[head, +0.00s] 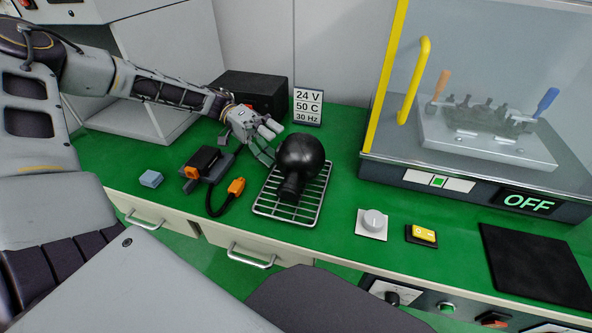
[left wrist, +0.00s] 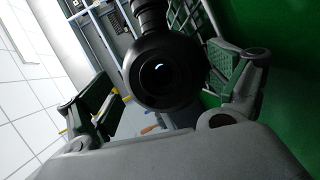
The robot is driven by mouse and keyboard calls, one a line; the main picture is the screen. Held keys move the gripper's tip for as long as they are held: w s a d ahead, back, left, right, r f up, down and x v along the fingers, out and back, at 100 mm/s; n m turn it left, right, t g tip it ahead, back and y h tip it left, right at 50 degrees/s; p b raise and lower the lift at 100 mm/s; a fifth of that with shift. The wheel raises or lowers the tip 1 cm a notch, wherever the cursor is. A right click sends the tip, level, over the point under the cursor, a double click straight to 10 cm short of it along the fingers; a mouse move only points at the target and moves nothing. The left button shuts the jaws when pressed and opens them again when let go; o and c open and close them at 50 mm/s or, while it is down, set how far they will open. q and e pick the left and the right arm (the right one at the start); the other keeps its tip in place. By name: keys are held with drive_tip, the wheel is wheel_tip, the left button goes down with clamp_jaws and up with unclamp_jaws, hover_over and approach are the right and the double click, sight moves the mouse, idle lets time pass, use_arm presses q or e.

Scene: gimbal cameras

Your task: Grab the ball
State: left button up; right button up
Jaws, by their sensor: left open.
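The ball (head: 300,156) is black and round with a short black neck pointing toward the front. It sits on a wire rack (head: 262,208) on the green bench. My left gripper (head: 270,140) is open at the ball's upper left side. In the left wrist view the ball (left wrist: 160,72) lies ahead, between the two spread fingers of the gripper (left wrist: 165,95), with a gap to the left finger. I cannot tell whether the right finger touches it. My right gripper is not in view.
A black and orange tool (head: 207,165) and a blue block (head: 151,179) lie left of the rack. A black box (head: 250,88) and a sign (head: 308,106) stand behind. A glass-fronted cabinet (head: 480,90) stands right. A knob (head: 373,221) and yellow switch (head: 424,234) sit front right.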

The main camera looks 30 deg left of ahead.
use_arm(q)
drive_tip(key=shift+d, duration=0.1)
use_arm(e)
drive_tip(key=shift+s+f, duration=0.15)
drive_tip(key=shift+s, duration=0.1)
use_arm(q)
drive_tip(key=c, duration=2)
drive_tip(key=shift+r, duration=0.15)
drive_tip(key=shift+r+p, duration=0.4)
drive_tip(key=shift+r, duration=0.45)
wheel_tip(320, 180, up, 8)
drive_tip(key=p, duration=0.2)
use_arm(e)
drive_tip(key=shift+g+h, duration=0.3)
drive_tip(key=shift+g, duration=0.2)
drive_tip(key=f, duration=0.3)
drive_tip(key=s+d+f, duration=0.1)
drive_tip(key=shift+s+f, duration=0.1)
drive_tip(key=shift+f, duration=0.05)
